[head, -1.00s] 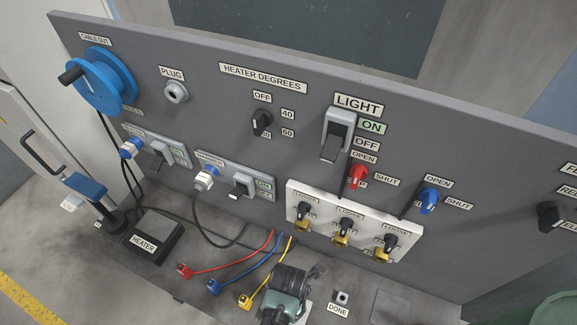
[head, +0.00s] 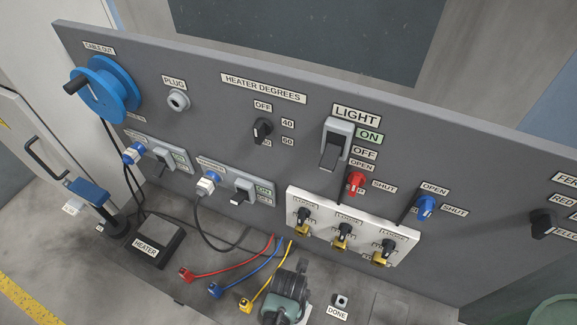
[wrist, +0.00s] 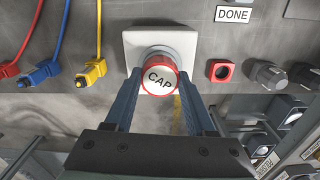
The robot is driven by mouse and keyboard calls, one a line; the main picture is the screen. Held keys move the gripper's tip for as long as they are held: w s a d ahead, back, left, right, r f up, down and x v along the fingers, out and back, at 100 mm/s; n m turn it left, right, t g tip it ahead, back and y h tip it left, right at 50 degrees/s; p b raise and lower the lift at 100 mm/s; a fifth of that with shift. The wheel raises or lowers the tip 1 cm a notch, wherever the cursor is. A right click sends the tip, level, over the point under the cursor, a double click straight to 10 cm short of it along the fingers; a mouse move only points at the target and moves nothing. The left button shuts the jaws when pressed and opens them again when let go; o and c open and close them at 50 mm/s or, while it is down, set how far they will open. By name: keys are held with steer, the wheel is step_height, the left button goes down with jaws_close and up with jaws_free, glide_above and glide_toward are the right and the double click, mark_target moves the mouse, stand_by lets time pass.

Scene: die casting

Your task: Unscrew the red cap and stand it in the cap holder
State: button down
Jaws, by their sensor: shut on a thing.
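The red cap (wrist: 160,81), with a white face marked CAP, sits at the middle of the wrist view on a white square base plate (wrist: 187,46). My gripper (wrist: 162,88) has one blue finger on each side of the cap and is shut on it. A metal collar shows between cap and plate. I cannot tell whether the thread is loose. In the head view my wrist hides the cap. A small red square with a dark round hole (wrist: 220,71) lies right of the cap; I cannot tell if it is the cap holder.
Red, blue and yellow cable plugs (wrist: 94,72) lie left of the cap. Dark grey knobs (wrist: 270,75) stand to the right. A DONE label (head: 338,313) and its button (head: 341,300) are beside my wrist. The upright switch panel (head: 220,125) stands behind.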

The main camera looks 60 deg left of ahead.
steer(key=shift+n+b, duration=0.35)
steer(key=shift+n, duration=0.25)
steer(key=shift+c, duration=0.8)
jaws_free()
step_height(320, 180, up, 9)
steer(key=p, duration=0.8)
